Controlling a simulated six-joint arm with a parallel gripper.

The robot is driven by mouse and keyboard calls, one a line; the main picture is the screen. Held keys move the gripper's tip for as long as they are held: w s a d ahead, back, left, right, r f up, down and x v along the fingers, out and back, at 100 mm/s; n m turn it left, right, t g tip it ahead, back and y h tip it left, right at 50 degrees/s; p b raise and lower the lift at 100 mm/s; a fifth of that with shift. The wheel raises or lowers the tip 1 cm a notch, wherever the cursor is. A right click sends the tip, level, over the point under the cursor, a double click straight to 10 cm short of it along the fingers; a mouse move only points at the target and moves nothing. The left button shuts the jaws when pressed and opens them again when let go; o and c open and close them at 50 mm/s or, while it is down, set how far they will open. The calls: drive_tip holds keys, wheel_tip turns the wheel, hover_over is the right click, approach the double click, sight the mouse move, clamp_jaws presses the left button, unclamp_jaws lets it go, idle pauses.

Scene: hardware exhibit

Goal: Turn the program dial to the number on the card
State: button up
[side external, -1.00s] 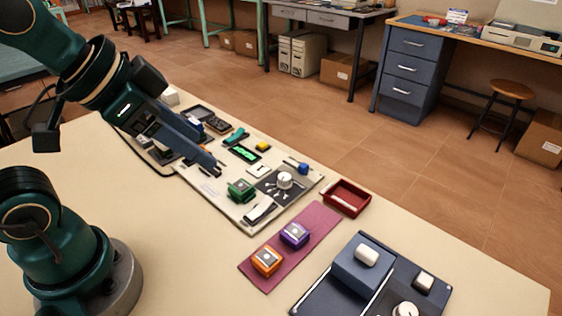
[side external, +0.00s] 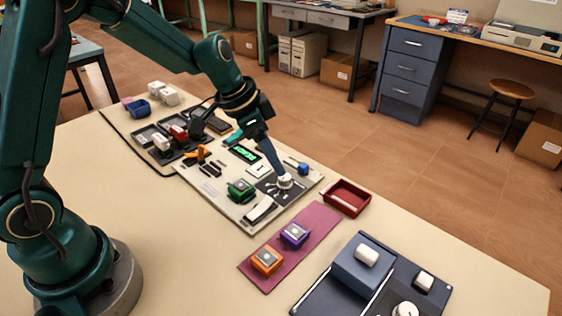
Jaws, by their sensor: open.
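A white round dial (side external: 285,182) sits on a dark square plate (side external: 268,189) with pale marks, on the cream board (side external: 222,203). My gripper (side external: 282,172) points down at this dial from above, its fingertips at or just over the dial's top. The jaws are open; whether they touch the dial I cannot tell. A white card-like piece (side external: 258,170) lies on the board left of the dial, with no readable number. The dial's pointer is too small to read. Another white round knob (side external: 405,310) is on the blue-grey panel at the lower right.
A green block (side external: 241,190) and a lit green display (side external: 244,153) are close to the dial. A red tray (side external: 347,198) stands right of the board. A purple block (side external: 294,234) and an orange block (side external: 266,260) sit on a maroon mat (side external: 305,254). Bare table lies in front.

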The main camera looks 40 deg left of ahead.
sight(285, 180)
drive_tip(key=shift+x, duration=2.55)
clamp_jaws()
